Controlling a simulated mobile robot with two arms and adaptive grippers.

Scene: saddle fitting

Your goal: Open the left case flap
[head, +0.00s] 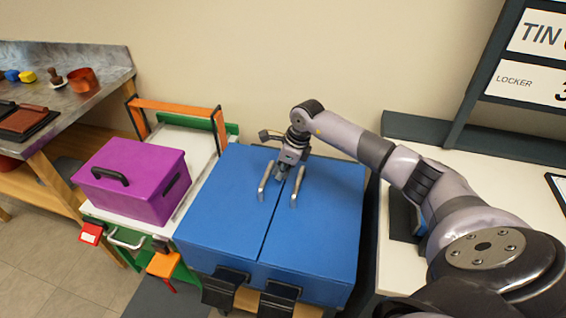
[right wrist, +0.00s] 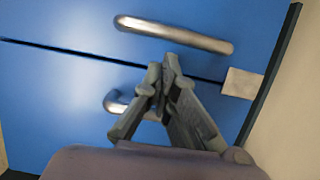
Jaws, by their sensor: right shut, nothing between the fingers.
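The blue case is closed on top, with its left flap (head: 215,205) and right flap (head: 315,230) lying flat and a dark seam between them. The left flap's metal handle (head: 265,181) and the right flap's handle (head: 297,186) stand on either side of the seam. My right gripper (head: 281,177) is shut and empty, low over the seam between the two handles. In the right wrist view its fingertips (right wrist: 164,76) lie over the seam. The left flap's handle (right wrist: 175,33) is clear of them there, and the fingers partly hide the right flap's handle (right wrist: 120,103). My left gripper is out of view.
Two black latches (head: 225,288) hang at the case's front. A purple box (head: 135,180) on a white-topped stand is close on the left. A white desk (head: 405,265) and a dark-framed sign board (head: 520,80) are on the right. The wall is behind.

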